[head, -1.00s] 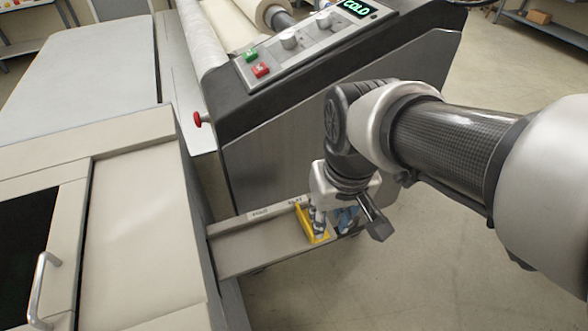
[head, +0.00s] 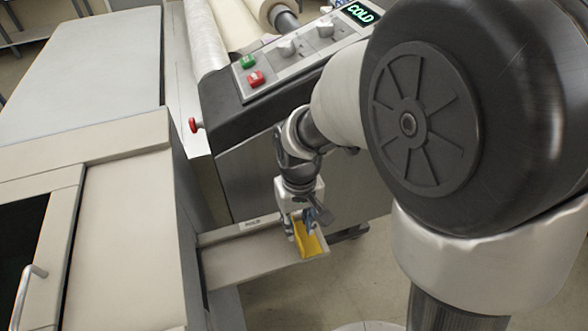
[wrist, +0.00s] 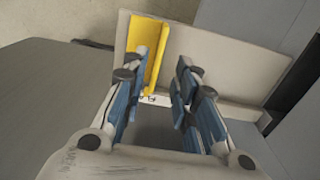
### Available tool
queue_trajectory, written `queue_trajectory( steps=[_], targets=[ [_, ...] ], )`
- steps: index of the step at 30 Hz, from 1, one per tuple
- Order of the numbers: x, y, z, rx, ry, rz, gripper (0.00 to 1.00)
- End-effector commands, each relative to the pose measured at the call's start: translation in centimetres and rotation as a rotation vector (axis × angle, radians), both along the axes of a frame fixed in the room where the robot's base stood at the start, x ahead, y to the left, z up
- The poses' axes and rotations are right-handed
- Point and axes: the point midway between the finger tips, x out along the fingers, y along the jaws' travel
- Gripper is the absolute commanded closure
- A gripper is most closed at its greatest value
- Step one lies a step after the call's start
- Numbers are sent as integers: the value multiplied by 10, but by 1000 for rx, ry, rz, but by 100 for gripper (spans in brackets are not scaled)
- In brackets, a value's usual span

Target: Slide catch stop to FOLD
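The yellow catch stop (head: 313,245) sits near the right, outer end of the pale catch tray (head: 235,262). It also shows in the wrist view (wrist: 155,62), partly covered by one finger. My gripper (head: 298,224) points down at the stop. In the wrist view my gripper (wrist: 164,75) has its blue-padded fingers apart, with a visible gap between them. The left finger overlaps the stop, and the stop's upright edge shows in the gap. The right finger is clear of it. I cannot tell whether a finger touches the stop. A small label (head: 251,223) on the tray's back edge is blurred.
The laminator (head: 240,130) stands behind the tray, with a red knob (head: 194,125) on its side and a COLD display (head: 358,13). A beige cabinet (head: 125,235) adjoins the tray's left end. Open floor (head: 300,300) lies in front of the tray.

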Motion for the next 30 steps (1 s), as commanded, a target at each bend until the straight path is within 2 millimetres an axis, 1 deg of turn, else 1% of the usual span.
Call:
queue_trajectory(
  steps=[1,6,9,12,16,23,30],
  targets=[
    [-1,0,-15,-1,5,0,73],
    [-1,0,-46,-1,3,0,73],
    [0,0,-58,-1,2,0,73],
    [0,0,-66,0,1,0,73],
    [0,0,-70,0,0,0,73],
    [0,0,-70,0,-1,0,73],
    [0,0,-70,0,-1,0,89]
  ],
)
